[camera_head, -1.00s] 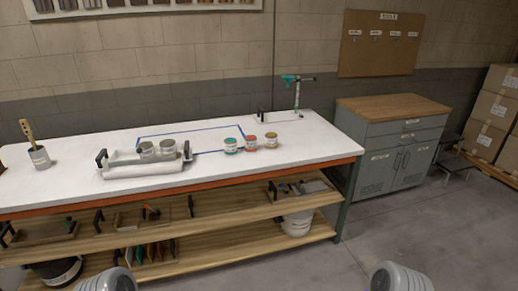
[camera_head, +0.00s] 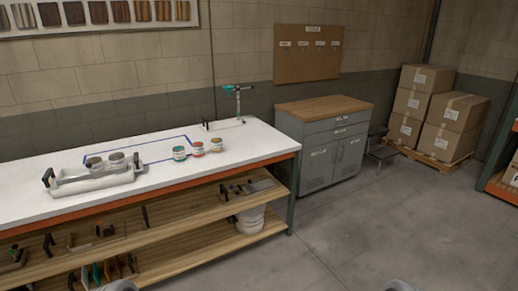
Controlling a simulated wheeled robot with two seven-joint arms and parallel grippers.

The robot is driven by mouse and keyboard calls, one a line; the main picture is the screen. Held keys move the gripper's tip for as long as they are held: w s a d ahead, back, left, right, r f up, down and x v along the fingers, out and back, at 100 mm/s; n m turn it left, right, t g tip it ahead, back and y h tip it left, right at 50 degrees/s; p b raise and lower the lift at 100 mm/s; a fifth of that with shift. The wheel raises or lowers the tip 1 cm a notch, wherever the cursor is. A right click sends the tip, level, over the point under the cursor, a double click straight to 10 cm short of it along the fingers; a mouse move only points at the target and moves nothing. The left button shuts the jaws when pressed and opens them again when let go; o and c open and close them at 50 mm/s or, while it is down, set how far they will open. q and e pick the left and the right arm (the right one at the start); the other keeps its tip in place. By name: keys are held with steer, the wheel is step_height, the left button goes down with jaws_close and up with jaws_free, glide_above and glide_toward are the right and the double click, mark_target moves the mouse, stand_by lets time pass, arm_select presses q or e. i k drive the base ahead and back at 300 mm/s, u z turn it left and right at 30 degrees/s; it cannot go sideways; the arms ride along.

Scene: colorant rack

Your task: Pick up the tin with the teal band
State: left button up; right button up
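The tin with the teal band (camera_head: 179,154) stands upright on the white bench top (camera_head: 40,198). It is the leftmost of three small tins in a row. A tin with a red band (camera_head: 198,149) is just right of it, and a tin with a tan or orange band (camera_head: 217,145) is at the right end. Neither gripper shows; only rounded grey parts of my arms reach into the bottom edge.
A white tray (camera_head: 98,184) with dark handles and grey tins (camera_head: 117,159) is left of the teal tin. A teal-topped stand (camera_head: 238,100) is at the back. Shelves (camera_head: 170,222) lie below. Open floor (camera_head: 370,235) is on the right, beyond the bench.

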mark_target(179, 151)
steer(key=z, duration=1.6)
steer(key=i, duration=1.7)
steer(key=u, duration=2.6)
